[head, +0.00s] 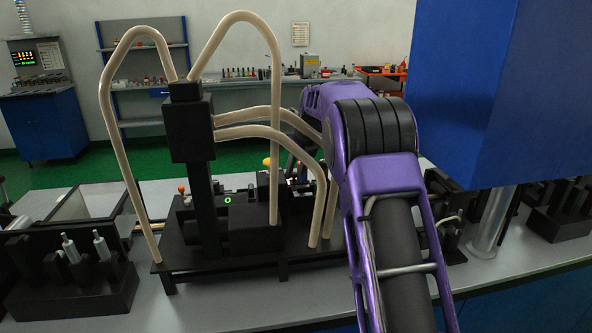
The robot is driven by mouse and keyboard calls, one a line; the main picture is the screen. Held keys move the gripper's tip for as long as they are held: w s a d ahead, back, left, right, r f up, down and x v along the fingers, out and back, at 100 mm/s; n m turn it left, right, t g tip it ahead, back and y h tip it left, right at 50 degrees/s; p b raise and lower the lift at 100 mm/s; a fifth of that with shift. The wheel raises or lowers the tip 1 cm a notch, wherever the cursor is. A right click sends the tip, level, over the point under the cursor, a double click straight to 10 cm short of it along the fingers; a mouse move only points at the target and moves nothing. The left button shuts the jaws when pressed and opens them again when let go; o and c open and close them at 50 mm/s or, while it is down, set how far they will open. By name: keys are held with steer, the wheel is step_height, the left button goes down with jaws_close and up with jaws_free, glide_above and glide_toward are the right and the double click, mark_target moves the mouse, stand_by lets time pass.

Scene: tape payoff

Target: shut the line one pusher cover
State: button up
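My purple arm rises from the lower right, bends at its elbow and reaches down behind the pale hoses of the black machine (203,225) on the bench. I cannot make out my gripper's fingers; they are hidden behind the hoses and the machine's dark parts. I cannot single out the line one pusher cover among the black blocks, or tell whether it stands open. A small green-lit indicator (227,200) and a yellow knob (268,162) show on or by the machine.
Several pale hoses (275,110) arch over the machine around a black post (203,205). A black fixture with silver cylinders (80,262) stands at the left. A large blue box (490,90) hangs at the upper right above a metal post (492,222). The grey bench front (225,305) is clear.

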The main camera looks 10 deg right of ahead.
jaws_close()
stand_by(1.3)
